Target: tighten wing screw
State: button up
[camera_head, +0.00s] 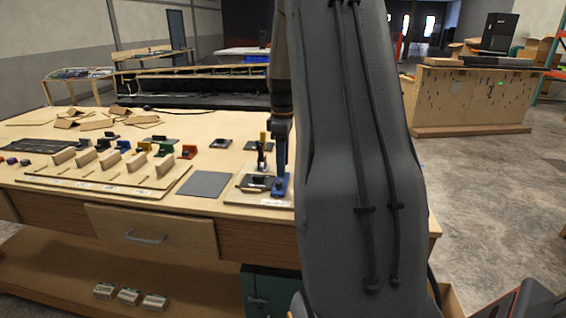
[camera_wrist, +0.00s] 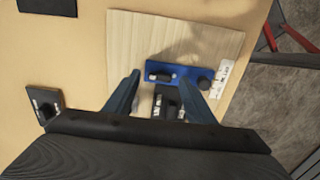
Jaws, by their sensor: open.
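A small blue fixture (camera_wrist: 184,68) lies on a pale wooden board (camera_wrist: 130,40) in the wrist view. A short dark piece (camera_wrist: 160,76), apparently the wing screw, is on the left part of the fixture. A dark round knob (camera_wrist: 205,83) is at its right end. My gripper (camera_wrist: 170,78) is open, its two blue fingers spread to either side below the fixture; contact cannot be told. In the head view my gripper (camera_head: 281,150) points down over the blue fixture (camera_head: 279,187) near the table's front edge. My arm hides the table to its right.
A dark block (camera_wrist: 168,102) lies between the fingers. A black switch plate (camera_wrist: 45,106) lies to the left.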

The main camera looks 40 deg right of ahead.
jog(key=shift+f, duration=0.5)
jog(key=shift+c, duration=0.4)
jog(key=c, duration=1)
